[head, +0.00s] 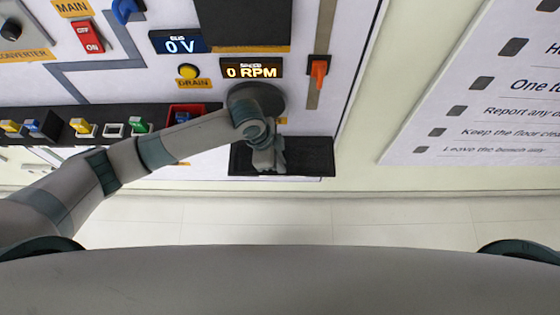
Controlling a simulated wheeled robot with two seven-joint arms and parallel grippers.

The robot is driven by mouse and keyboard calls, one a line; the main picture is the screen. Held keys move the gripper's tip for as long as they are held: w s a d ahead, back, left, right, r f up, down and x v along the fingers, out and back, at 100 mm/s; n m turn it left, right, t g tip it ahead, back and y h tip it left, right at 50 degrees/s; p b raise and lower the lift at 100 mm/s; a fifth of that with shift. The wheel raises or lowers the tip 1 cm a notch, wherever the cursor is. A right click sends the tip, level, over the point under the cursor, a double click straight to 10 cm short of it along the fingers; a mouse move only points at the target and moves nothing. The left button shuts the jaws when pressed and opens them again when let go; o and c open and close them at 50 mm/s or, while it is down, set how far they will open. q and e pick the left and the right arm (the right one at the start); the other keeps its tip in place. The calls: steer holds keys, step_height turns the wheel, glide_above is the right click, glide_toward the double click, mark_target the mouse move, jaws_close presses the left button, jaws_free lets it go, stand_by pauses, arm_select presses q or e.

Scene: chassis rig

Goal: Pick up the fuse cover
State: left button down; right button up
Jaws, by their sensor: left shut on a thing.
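My left gripper (268,158) reaches across from the left and points down over the black tray (312,158) at the foot of the panel. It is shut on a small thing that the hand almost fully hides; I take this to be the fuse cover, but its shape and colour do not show. I cannot tell whether the held thing touches the tray. My right gripper is not in view.
A dark round disc (270,95) is behind my left wrist. A red-framed box (190,112) and a rack (62,125) with coloured plugs lie left. An orange-handled lever (319,70) is at the right. The floor (350,220) in front is clear.

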arm_select(q)
steer(key=shift+r, duration=0.4)
step_height(320, 180, up, 2)
steer(key=shift+r+b, duration=0.15)
steer(key=shift+b, duration=0.35)
steer(key=s+d+r+b, duration=0.1)
steer(key=s+d+r, duration=0.2)
steer(key=s+r, duration=0.4)
steer(key=s, duration=0.4)
steer(key=shift+d+r+b, duration=0.25)
steer(key=shift+d+b, duration=0.05)
steer(key=shift+b, duration=0.1)
